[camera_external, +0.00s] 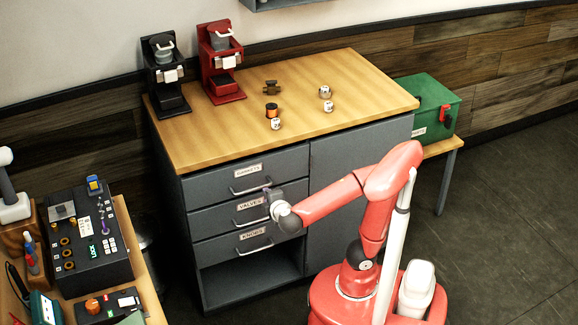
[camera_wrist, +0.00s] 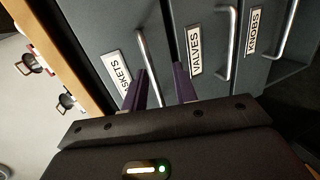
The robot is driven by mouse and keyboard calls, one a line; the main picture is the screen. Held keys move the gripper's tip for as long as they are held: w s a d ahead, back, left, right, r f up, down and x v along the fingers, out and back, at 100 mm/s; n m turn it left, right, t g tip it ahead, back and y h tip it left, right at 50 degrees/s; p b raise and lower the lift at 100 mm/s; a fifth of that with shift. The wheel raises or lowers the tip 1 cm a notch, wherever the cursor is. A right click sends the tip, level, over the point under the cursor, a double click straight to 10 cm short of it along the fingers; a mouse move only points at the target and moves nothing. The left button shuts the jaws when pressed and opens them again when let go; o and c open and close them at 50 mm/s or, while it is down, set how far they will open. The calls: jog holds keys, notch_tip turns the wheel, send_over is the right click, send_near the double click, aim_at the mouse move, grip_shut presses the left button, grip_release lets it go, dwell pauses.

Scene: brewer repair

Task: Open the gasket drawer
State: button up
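The gasket drawer (camera_external: 270,171) is the top drawer of the grey cabinet and looks shut. Its silver bar handle (camera_external: 250,188) sits below a "GASKETS" label, which also shows partly hidden in the wrist view (camera_wrist: 117,72). My gripper (camera_external: 268,189) is at the right end of this handle. In the wrist view, my gripper's two purple fingers (camera_wrist: 162,88) are apart. The lower end of the gasket handle (camera_wrist: 149,70) appears between them, close to the left finger. I cannot tell whether the fingers touch it.
Below are the VALVES drawer (camera_external: 225,217) and KNOBS drawer (camera_external: 223,246), both shut, with handles. Black (camera_external: 168,98) and red (camera_external: 222,85) brewers and small parts stand on the wooden top (camera_external: 215,132). A green box (camera_external: 430,95) stands at the right. Floor is clear at the right.

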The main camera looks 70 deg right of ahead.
aim_at(254, 189)
jog(key=shift+n+t, duration=0.3)
jog(key=shift+t, duration=0.4)
jog(key=w+d, duration=0.1)
jog(key=w, duration=0.1)
jog(key=w+d, duration=0.1)
jog(key=w, duration=0.1)
jog(key=w+d, duration=0.1)
jog(key=w, duration=0.1)
jog(key=shift+w+f, duration=0.15)
jog(key=shift+w, duration=0.05)
jog(key=shift+c, duration=0.3)
grip_shut()
